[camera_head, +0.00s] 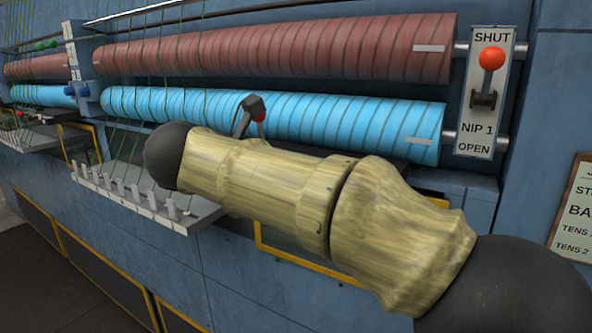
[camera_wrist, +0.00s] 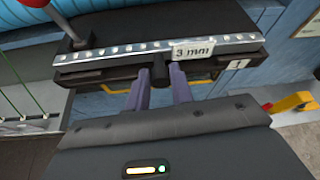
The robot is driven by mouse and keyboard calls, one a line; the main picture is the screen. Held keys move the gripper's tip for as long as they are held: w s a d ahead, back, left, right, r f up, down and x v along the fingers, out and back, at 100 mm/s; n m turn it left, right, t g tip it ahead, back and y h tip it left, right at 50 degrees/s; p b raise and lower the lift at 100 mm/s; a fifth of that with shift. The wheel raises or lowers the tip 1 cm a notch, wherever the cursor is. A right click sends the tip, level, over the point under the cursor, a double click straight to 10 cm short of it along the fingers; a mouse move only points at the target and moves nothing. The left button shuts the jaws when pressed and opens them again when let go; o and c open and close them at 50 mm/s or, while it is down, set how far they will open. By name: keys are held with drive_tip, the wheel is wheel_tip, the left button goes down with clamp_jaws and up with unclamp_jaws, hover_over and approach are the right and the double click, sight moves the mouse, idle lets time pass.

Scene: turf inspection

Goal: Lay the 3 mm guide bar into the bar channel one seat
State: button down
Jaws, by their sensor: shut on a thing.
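The 3 mm guide bar (camera_wrist: 130,47) shows in the wrist view as a long silver strip with pale studs and a white "3 mm" tag. It lies along or just over a dark ledge marked "1" (camera_wrist: 90,74), seemingly bar channel one. Whether it rests in the seat or hovers above cannot be told. My gripper (camera_wrist: 160,88) has two purple fingers shut on the bar's dark grip (camera_wrist: 160,72), below the middle of the strip. In the head view my own arm hides the gripper, the bar and the channel.
Red (camera_head: 280,50) and blue (camera_head: 270,115) rollers span the blue machine. The red-knobbed NIP 1 lever (camera_head: 490,60) stands upright near SHUT. A pegged grey shelf (camera_head: 140,205) with green strands is at left. A red knob on a stem (camera_wrist: 60,15) rises close beside the bar's left end.

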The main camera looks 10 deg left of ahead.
drive_tip(key=shift+f+b, duration=0.75)
drive_tip(key=shift+b, duration=0.05)
drive_tip(key=c, duration=1.1)
unclamp_jaws()
drive_tip(key=shift+c, duration=0.2)
drive_tip(key=v, duration=1.7)
drive_tip(key=shift+s, duration=0.35)
